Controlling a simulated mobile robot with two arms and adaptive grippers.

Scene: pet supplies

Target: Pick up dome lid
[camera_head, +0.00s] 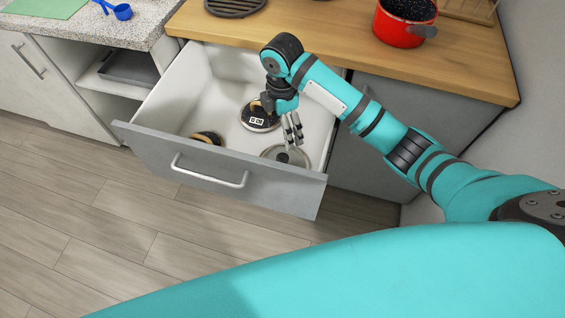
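A round dome lid (272,153) with a pale rim and a dark knob lies at the front right of the open drawer (222,172). My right gripper (293,143) reaches down into the drawer from above, with its fingertips at or just above the lid's knob. The two fingers are close together, and I cannot tell whether they touch or grip the knob. Part of the lid is hidden by the fingers and the drawer front. My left gripper is not in view.
A black round item with a label (260,121) and another dark round item (207,137) also lie in the drawer. A red pot (400,30) and a dark slatted trivet (236,5) stand on the wooden counter (330,40). A blue scoop (122,12) lies at the upper left.

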